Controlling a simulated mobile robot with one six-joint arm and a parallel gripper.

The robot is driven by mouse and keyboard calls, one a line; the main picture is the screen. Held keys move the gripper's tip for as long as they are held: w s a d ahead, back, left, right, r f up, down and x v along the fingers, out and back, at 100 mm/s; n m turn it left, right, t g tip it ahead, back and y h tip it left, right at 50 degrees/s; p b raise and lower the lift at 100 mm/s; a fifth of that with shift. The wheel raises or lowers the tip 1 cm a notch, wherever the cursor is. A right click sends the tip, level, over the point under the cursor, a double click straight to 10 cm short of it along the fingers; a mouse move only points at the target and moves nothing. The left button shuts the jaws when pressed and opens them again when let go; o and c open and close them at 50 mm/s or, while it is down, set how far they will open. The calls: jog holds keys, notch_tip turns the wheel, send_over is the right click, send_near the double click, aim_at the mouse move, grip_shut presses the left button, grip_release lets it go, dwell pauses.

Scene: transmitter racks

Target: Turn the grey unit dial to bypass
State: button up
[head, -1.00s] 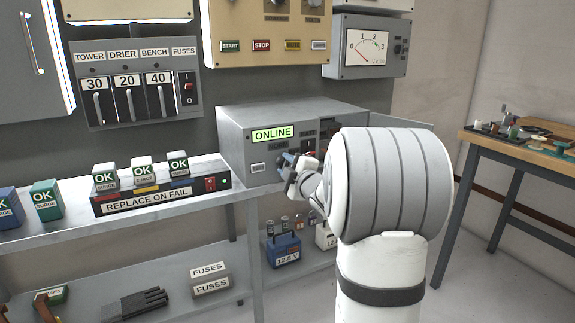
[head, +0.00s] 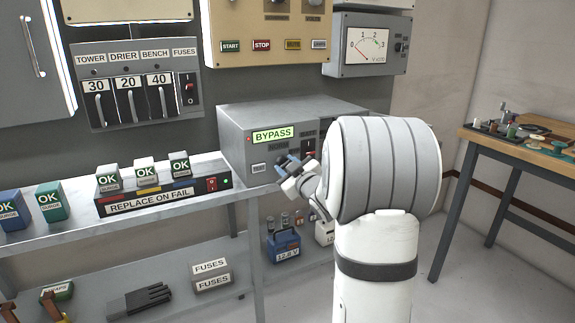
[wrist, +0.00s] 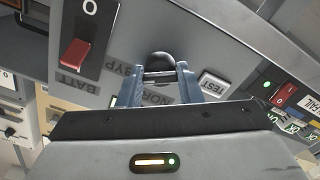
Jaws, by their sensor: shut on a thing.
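The grey unit (head: 240,140) stands on the shelf, and its small green display (head: 273,134) reads BYPASS. In the head view my gripper (head: 284,170) is at the front of the unit, and my arm hides the right part of the front. In the wrist view the dark round dial (wrist: 158,62) sits between the two blue fingers of my gripper (wrist: 158,80), which are shut on it. Labels around the dial show upside down: BATT, part of BYP, and NORM partly behind the fingers.
In the wrist view a red rocker switch (wrist: 76,55) is left of the dial and a TEST button (wrist: 213,82) is right of it. The REPLACE ON FAIL strip (head: 150,200) with OK blocks stands left of the unit. A wooden table (head: 520,140) is at the right.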

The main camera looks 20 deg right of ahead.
dwell(0.5)
jog(key=o, duration=1)
jog(key=shift+c, duration=0.2)
jog(key=s+p, duration=0.1)
jog(key=s, duration=0.6)
jog(key=shift+s+d, duration=0.15)
jog(key=shift+s, duration=0.25)
notch_tip(320, 180, up, 6)
jog(key=s+a+m+g+h+p, duration=0.2)
jog(key=a+m+g+p, duration=0.1)
jog(key=p, duration=0.5)
jog(key=s+a+r+m+g+p, duration=0.1)
jog(key=s+a+r+g+p, duration=0.2)
jog(key=s, duration=0.5)
jog(key=s+a+r+m+g+y+p, duration=0.1)
jog(key=s+a+r+g+p, duration=0.2)
jog(key=s+a+g+p, duration=0.2)
jog(key=s+a+r+m+g+p, duration=0.1)
jog(key=s+a+r+g+p, duration=0.3)
jog(key=s+a+p, duration=0.4)
jog(key=s+p, duration=0.1)
jog(key=s, duration=0.3)
jog(key=shift+s, duration=0.15)
